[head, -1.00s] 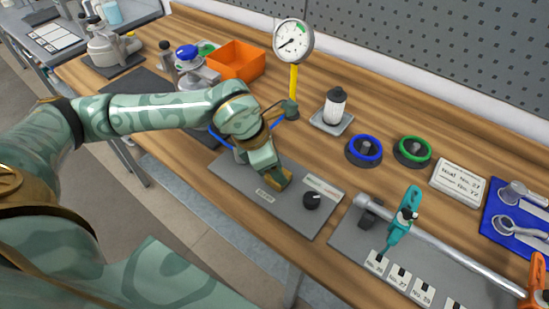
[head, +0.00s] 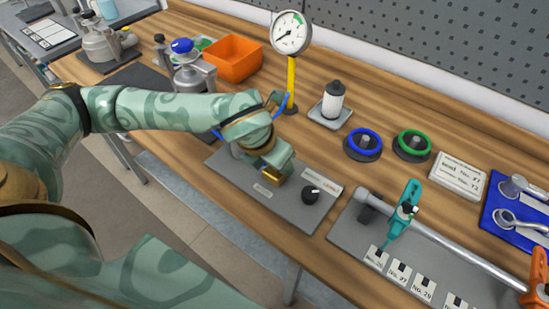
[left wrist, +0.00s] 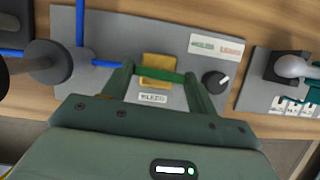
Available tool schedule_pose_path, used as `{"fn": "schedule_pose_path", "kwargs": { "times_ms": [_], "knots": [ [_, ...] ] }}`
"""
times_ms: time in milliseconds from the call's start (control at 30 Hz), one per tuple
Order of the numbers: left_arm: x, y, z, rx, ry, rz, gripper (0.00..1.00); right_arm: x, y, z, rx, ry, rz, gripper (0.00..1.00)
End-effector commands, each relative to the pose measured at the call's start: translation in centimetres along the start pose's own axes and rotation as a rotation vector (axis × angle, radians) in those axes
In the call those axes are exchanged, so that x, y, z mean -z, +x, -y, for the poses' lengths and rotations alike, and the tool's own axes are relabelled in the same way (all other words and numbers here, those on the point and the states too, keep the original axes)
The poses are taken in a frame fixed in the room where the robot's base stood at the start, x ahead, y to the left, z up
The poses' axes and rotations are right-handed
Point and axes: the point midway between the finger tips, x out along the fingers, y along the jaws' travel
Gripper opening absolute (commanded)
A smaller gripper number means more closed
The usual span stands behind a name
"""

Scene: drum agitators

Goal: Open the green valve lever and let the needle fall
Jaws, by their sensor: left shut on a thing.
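The green valve lever (left wrist: 160,74) is a short green bar across the gold valve body (left wrist: 158,64) on a grey panel (left wrist: 110,20). My left gripper (left wrist: 160,79) is shut on the lever, with one finger at each end of the bar. In the head view my left gripper (head: 275,161) is low over the panel and hides most of the lever; part of the gold body shows beneath it. The needle belongs to the round white gauge (head: 291,33) on a yellow stem; it points to the lower left. My right gripper is not in view.
A black knob (head: 310,194) stands on the panel right of the valve. Blue tubing (left wrist: 97,62) runs by the left finger. A white-bodied filter (head: 332,100) and blue (head: 363,143) and green (head: 412,143) rings stand behind. A teal clamp (head: 404,213) grips a metal rod at right.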

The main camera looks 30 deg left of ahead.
Motion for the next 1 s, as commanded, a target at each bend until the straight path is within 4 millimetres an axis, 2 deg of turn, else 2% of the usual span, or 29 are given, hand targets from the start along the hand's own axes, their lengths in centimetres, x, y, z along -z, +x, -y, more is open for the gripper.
{"fn": "schedule_pose_path", "kwargs": {
  "times_ms": [400,433,500,833,1000],
  "knots": [
    [-0.1,-0.1,0.0,-0.004,-0.007,0.004,0.35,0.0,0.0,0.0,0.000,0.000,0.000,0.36],
    [-0.1,-0.1,0.0,-0.004,-0.007,0.004,0.61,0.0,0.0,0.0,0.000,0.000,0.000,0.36],
    [-0.1,-0.1,0.0,-0.004,-0.007,0.003,0.80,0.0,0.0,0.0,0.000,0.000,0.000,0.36],
    [-0.1,-0.3,0.0,-0.003,-0.006,0.002,0.80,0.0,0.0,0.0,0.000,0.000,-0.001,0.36],
    [-0.2,-2.8,0.0,-0.002,-0.005,0.004,0.80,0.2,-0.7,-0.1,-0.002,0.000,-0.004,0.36]
  ]
}}
